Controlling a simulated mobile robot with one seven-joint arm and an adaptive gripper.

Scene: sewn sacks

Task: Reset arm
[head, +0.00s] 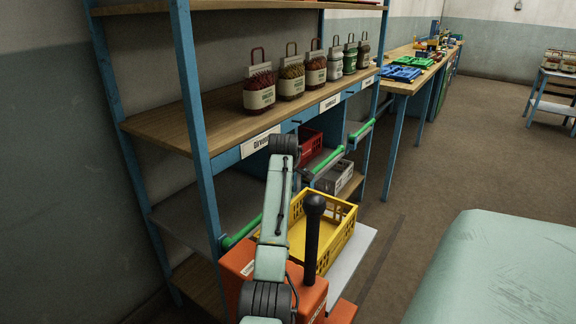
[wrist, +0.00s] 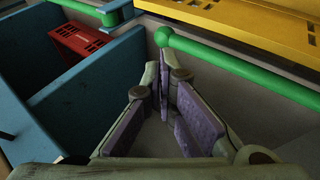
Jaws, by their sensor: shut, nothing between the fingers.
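My arm (head: 272,230) reaches up in front of the shelf rack in the head view. My gripper (wrist: 172,88) shows in the wrist view with its purple-padded fingers together and nothing between them. It is hidden behind the arm in the head view. In the wrist view a green rod (wrist: 235,66) runs just beyond the fingertips, and blue panels (wrist: 90,85) stand to the left. I cannot tell whether the fingers touch anything.
Several sacks (head: 259,93) with handles stand in a row on the wooden shelf (head: 165,122). A yellow crate (head: 338,243) stands right of my arm. A red crate (wrist: 76,38) lies between the panels. A workbench (head: 402,85) stands behind.

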